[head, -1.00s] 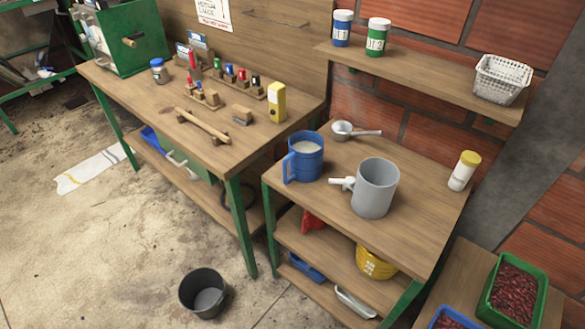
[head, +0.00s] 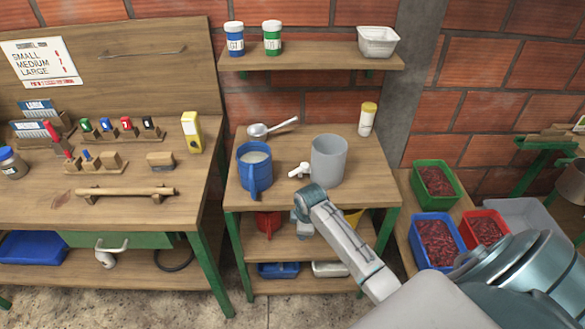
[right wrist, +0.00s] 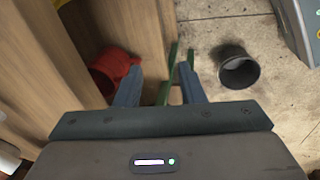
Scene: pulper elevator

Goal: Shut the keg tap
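The keg is a grey cylinder (head: 328,160) standing on the small wooden table, seen in the head view. Its white tap (head: 300,170) sticks out from the keg's left side, near its base. My right arm comes in from the lower right, and its wrist link is just in front of and below the tap. My right gripper, in the right wrist view (right wrist: 160,78), has its two fingers apart with nothing between them, and points down past the table's front. It is apart from the tap. My left gripper is not in view.
A blue jug (head: 254,168) with pale contents stands left of the tap. A metal scoop (head: 262,130) and yellow-capped bottle (head: 367,120) are behind. A red item (right wrist: 112,70) is on the lower shelf; a dark bucket (right wrist: 238,70) stands on the floor.

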